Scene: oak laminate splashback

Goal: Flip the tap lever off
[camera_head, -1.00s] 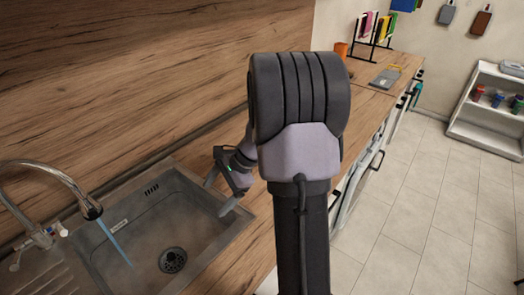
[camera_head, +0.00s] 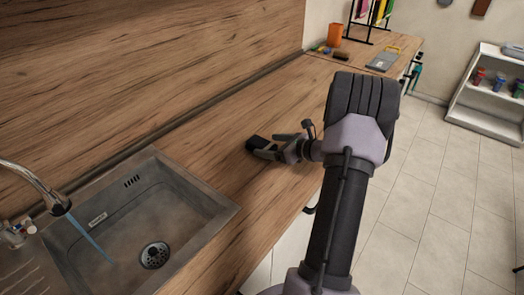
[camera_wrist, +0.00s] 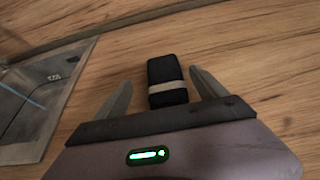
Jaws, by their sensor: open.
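The chrome tap spout (camera_head: 38,185) arcs over the left of the sink in the head view. A thin bluish stream of water (camera_head: 88,240) falls from it. The tap's valve body and handles (camera_head: 14,234) are at the left edge, partly cut off, so the lever's position is unclear. My gripper (camera_head: 264,147) is open over the counter, well right of the tap. In the wrist view, a black block with a pale band (camera_wrist: 166,82) lies between my open fingers (camera_wrist: 166,85); I cannot tell if they touch it. The tap is outside the wrist view.
The metal sink (camera_head: 215,205) lies between the tap and my gripper, with its drain (camera_head: 154,255) clear. The wooden splashback (camera_head: 150,60) runs behind. An orange cup (camera_head: 334,35), a rack and a grey board (camera_head: 384,60) stand far along the counter. The counter around my gripper is mostly bare.

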